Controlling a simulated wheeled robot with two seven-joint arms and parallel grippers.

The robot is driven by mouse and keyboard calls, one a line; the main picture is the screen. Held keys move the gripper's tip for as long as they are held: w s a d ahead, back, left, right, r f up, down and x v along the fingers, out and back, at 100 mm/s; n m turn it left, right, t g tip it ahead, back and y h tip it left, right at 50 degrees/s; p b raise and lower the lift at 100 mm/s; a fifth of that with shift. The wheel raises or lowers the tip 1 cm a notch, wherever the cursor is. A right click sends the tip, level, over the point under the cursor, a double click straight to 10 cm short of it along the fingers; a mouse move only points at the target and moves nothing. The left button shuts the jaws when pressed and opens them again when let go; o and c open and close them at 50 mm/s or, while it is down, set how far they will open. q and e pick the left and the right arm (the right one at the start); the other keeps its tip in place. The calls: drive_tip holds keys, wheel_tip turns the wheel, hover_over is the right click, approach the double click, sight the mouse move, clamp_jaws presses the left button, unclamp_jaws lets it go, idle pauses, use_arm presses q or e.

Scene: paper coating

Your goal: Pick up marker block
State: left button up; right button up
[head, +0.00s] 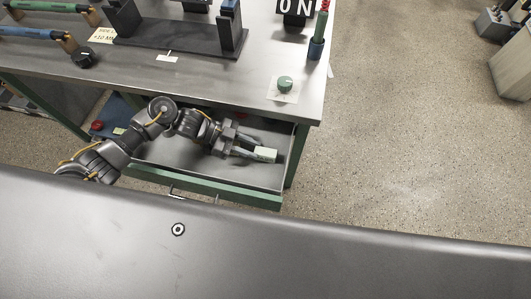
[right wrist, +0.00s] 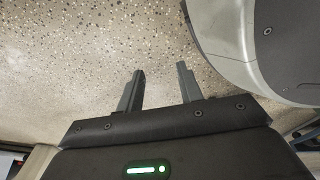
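The marker block (head: 265,155), a small pale green-white block, is at the open drawer (head: 180,150), near its right end. My left gripper (head: 255,150) reaches into the drawer from the left. Its two fingers are spread apart, with their tips at the left end of the block. I cannot tell whether either finger touches it. My right gripper (right wrist: 161,80) is open and empty in the right wrist view, above the speckled floor, away from the drawer.
The steel worktop (head: 210,65) overhangs the drawer at the back. A green button (head: 285,84) sits near its front corner. The drawer's green front panel (head: 215,188) is a raised edge on the near side. The floor (head: 410,140) on the right is clear.

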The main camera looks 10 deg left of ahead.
use_arm(q)
drive_tip(key=c, duration=0.3)
drive_tip(key=shift+r, duration=0.15)
drive_tip(key=shift+c, duration=0.2)
